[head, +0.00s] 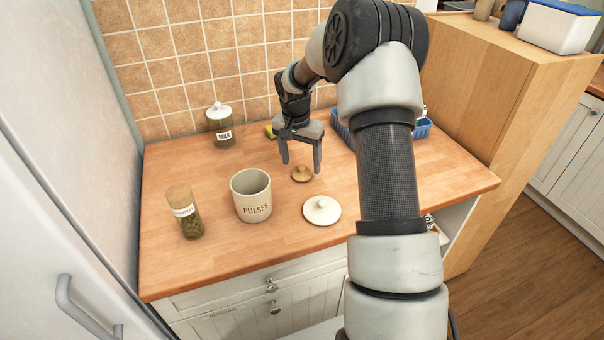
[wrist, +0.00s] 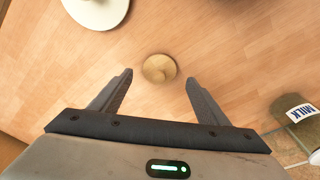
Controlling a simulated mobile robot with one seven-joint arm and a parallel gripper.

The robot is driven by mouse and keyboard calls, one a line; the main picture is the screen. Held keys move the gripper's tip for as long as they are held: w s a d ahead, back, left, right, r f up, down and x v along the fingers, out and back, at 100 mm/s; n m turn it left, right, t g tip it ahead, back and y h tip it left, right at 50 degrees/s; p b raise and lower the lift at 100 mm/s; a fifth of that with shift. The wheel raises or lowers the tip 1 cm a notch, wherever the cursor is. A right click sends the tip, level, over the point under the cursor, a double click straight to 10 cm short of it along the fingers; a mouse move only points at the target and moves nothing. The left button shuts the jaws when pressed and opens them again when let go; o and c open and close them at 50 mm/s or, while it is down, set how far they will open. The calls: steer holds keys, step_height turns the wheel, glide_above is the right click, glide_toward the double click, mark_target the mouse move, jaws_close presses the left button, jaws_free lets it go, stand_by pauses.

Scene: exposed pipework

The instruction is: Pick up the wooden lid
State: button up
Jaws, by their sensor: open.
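The wooden lid (head: 301,174) is a small round brown disc with a knob, lying on the wooden counter. In the wrist view the lid (wrist: 159,68) lies just beyond the fingertips, roughly midway between them. My gripper (head: 301,168) is open and empty, pointing down over the counter by the lid. In the wrist view both fingers of my gripper (wrist: 158,77) are spread apart, with the lid untouched.
A white lid (head: 322,209) and a PULSES pot (head: 251,195) stand in front of the wooden lid. A corked jar (head: 184,211) stands at left, a MILK jar (head: 221,126) behind. A blue basket (head: 422,128) shows behind my arm. Counter around the wooden lid is clear.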

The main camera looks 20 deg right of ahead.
mark_target(302, 171)
steer(key=f, duration=0.3)
steer(key=shift+w+d, duration=0.1)
steer(key=shift+d, duration=0.1)
steer(key=shift+r, duration=0.1)
steer(key=c, duration=1.1)
steer(key=shift+r, duration=0.1)
